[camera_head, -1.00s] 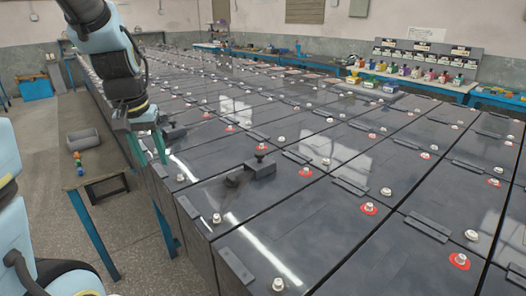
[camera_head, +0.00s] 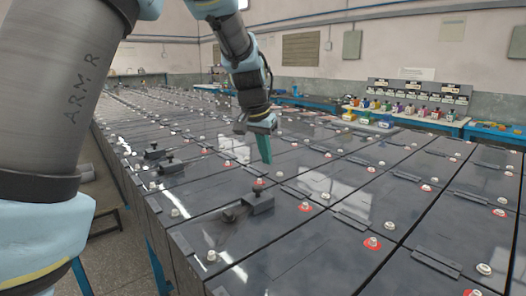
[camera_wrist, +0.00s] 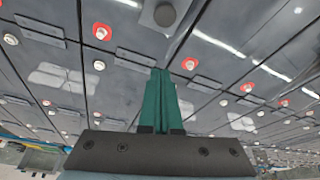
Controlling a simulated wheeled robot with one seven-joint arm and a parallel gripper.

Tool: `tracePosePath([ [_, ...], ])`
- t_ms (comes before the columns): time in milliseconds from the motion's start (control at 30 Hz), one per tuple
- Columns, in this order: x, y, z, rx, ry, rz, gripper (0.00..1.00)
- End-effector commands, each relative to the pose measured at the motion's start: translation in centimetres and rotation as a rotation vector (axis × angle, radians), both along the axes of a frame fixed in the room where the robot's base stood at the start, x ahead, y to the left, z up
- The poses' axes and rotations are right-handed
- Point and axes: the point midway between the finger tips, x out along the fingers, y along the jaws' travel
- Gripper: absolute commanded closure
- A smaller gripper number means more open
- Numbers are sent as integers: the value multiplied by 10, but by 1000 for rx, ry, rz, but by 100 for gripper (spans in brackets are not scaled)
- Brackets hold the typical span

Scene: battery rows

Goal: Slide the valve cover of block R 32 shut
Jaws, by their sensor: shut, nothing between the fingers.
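The nearest valve cover (camera_head: 259,201) is a dark sliding box with a knob on top. It stands off to the right of a dark valve opening (camera_head: 230,214) on its block, so that opening is uncovered. Two more knobbed covers, a middle one (camera_head: 172,166) and a far one (camera_head: 153,153), sit further back. No block number is readable, so I cannot tell which is R 32. My gripper (camera_head: 264,160) has green fingers, shut and empty, pointing down above the blocks behind the nearest cover. In the wrist view, the shut fingers (camera_wrist: 160,73) lie below a dark round knob (camera_wrist: 165,14).
Rows of dark battery blocks with white and red-ringed terminals (camera_head: 305,207) and raised strips (camera_head: 437,260) fill the room. A blue bench (camera_head: 440,121) with coloured bottles stands at the back right. Free floor (camera_head: 115,250) lies at the left.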

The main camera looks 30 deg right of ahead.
Motion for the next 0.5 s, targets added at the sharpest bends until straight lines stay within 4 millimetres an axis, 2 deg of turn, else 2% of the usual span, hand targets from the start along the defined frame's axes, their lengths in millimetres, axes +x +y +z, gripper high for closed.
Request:
tracePosePath([
  [300,11,-17,-62,5,2,3,100],
  [367,4,-7,-56,1,2,4,100],
  [500,-4,9,-57,1,1,3,100],
])
